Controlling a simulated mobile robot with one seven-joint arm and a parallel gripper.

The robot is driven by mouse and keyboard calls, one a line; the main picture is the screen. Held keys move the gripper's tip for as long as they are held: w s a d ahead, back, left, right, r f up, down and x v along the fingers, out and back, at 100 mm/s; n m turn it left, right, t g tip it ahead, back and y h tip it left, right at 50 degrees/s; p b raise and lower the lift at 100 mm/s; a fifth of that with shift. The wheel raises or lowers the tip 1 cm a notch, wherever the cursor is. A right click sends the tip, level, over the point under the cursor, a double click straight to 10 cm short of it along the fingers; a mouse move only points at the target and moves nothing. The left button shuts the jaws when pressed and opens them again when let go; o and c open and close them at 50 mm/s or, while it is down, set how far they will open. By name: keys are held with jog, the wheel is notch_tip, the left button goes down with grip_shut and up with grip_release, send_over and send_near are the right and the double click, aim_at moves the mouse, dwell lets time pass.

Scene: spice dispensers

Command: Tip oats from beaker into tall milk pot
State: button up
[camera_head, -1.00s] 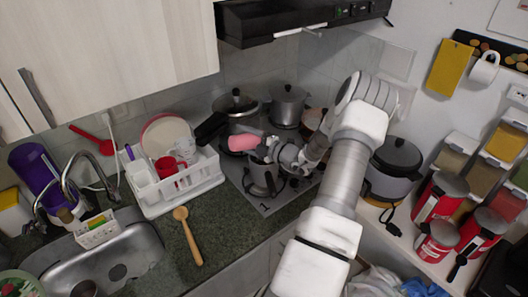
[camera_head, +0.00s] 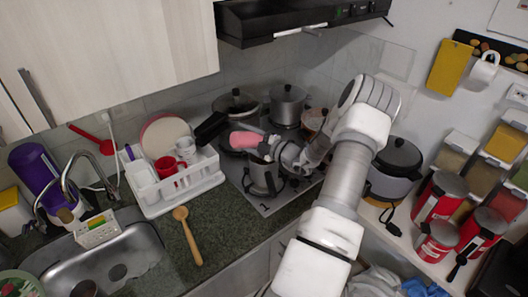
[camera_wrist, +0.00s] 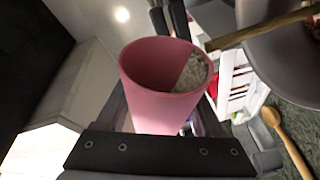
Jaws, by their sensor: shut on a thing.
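The pink beaker (camera_head: 242,140) is in my gripper (camera_head: 262,147), which is shut around it above the stove. In the head view the beaker lies well tilted, its far end pointing left. The wrist view shows the beaker (camera_wrist: 150,105) between the fingers of my gripper (camera_wrist: 165,85), with greyish oats (camera_wrist: 191,73) inside, gathered to one side near the rim. The tall grey milk pot (camera_head: 264,180) stands just below the beaker at the stove's front left. A large grey vessel, probably this pot (camera_wrist: 285,50), fills the upper right of the wrist view. The pot's inside is hidden in the head view.
A white dish rack (camera_head: 185,190) with cups and plates stands left of the pot. Lidded pots (camera_head: 288,104) stand behind on the stove. A wooden spoon (camera_head: 188,236) lies on the counter, near the sink (camera_head: 120,262). A grey cooker (camera_head: 395,168) stands to the right.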

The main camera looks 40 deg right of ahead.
jog(key=shift+d+r+m, duration=0.3)
jog(key=shift+m, duration=0.4)
dwell(0.6)
